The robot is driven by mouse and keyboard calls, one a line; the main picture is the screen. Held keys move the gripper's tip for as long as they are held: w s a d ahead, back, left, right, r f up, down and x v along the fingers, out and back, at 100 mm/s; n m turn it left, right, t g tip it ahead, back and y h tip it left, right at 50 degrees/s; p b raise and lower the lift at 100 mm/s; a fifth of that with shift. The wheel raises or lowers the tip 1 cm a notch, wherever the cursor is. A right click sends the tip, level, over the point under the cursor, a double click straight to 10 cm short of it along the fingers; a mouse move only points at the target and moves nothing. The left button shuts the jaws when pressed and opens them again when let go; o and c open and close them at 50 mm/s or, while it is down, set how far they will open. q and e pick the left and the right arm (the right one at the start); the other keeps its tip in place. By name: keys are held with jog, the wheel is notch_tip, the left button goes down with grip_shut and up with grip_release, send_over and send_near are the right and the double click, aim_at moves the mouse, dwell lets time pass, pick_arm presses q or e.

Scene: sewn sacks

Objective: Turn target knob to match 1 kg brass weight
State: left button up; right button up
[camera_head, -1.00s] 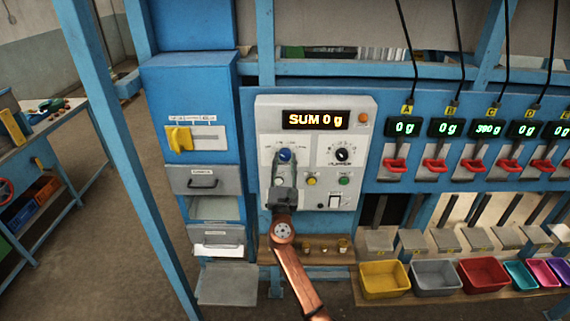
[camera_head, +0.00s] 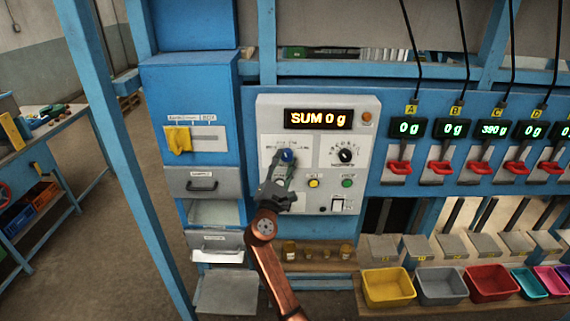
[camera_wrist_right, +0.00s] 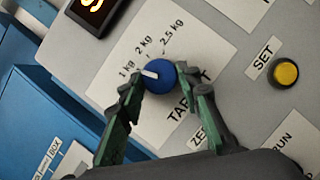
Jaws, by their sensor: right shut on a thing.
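The blue target knob (camera_head: 287,156) is on the left of the grey control panel (camera_head: 270,120). In the right wrist view the knob (camera_wrist_right: 160,79) has a white pointer mark that points toward the "1 kg" label, away from "2 kg" and "2.5 kg". My right gripper (camera_head: 284,161) has its fingers on either side of the knob and is shut on it, as the wrist view also shows (camera_wrist_right: 163,82). Brass-coloured weights (camera_head: 318,252) stand on the shelf below the panel, too small to read. My left gripper is out of view.
The panel display (camera_head: 318,119) reads "SUM 0 g". A black knob (camera_head: 345,156), a yellow SET button (camera_head: 313,183) and a green button (camera_head: 347,183) sit close to the right of my gripper. Several red levers and coloured bins (camera_head: 386,303) are farther right.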

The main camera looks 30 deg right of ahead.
dwell(0.4)
jog(key=o, duration=1.2)
jog(key=shift+c, duration=0.2)
jog(key=shift+a, duration=0.1)
jog(key=v, duration=1.2)
jog(key=shift+w, duration=0.1)
